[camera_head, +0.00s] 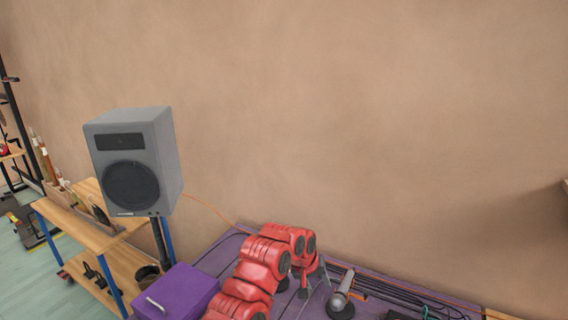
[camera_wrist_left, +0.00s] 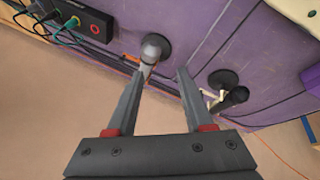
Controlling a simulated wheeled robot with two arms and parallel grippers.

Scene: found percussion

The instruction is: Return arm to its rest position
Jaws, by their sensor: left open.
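My left arm is red and rises from the bottom of the head view. Its left gripper (camera_head: 314,284) hangs over the purple table surface, with the fingers partly seen. In the left wrist view the left gripper (camera_wrist_left: 161,75) has its two grey fingers apart, with nothing held between them. A grey, microphone-like object (camera_head: 343,288) on a round dark base stands just right of the gripper. It also shows in the left wrist view (camera_wrist_left: 153,50), beyond the fingertips. My right gripper is not in view.
A purple box (camera_head: 178,292) sits left of my arm. A grey speaker (camera_head: 135,160) stands on a pole behind it. A wooden shelf cart (camera_head: 75,215) is at the left. Cables and a black device (camera_wrist_left: 90,20) lie on the table. A dark round-based object (camera_wrist_left: 228,90) is near the fingers.

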